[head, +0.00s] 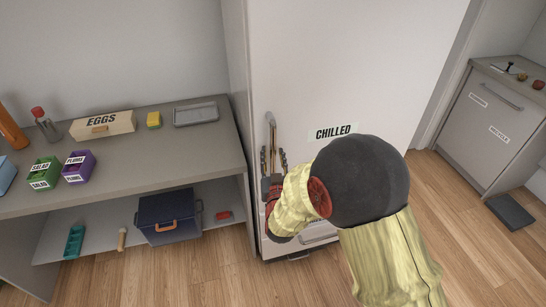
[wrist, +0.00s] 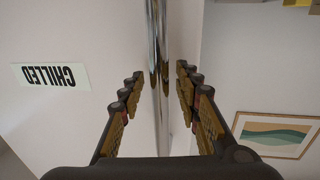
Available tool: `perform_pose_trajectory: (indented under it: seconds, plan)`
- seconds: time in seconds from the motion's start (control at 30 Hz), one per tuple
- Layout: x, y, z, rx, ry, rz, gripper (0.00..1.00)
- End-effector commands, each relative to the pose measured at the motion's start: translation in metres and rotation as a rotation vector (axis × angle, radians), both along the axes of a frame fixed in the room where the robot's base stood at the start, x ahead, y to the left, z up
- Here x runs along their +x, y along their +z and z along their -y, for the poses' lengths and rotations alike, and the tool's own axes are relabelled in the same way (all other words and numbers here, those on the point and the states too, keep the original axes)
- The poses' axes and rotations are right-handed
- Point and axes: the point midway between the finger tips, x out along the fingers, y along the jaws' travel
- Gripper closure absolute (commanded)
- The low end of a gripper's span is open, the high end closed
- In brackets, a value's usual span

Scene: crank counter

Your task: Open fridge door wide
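The white fridge door (head: 350,60) fills the middle of the head view and bears a CHILLED label (head: 333,132). It looks closed. Its upright metal handle (head: 270,130) is near the door's left edge. My gripper (head: 273,158) is at the handle, with its fingers pointing up along it in the picture. In the wrist view the handle bar (wrist: 158,75) runs between the two open fingers of my gripper (wrist: 160,85), with a gap on either side. The label (wrist: 52,76) appears upside down at left there. My arm hides the lower door.
A grey counter (head: 170,150) stands left of the fridge, holding an EGGS box (head: 103,124), small bins and a tray (head: 195,113). A blue box (head: 168,217) sits on the shelf below. A grey cabinet (head: 490,125) stands at right. Wooden floor (head: 440,225) is open between.

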Motion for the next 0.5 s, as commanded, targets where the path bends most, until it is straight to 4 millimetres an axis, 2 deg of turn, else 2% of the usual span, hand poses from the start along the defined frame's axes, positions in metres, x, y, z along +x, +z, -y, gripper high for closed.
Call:
perform_pose_trajectory:
  seconds: [0.1, 0.5]
  plan:
    - [-0.0001, 0.0001, 0.0, 0.0, 0.0, 0.0, 0.67]
    - [-0.0003, 0.0, 0.0, 0.0, 0.0, 0.0, 0.9]
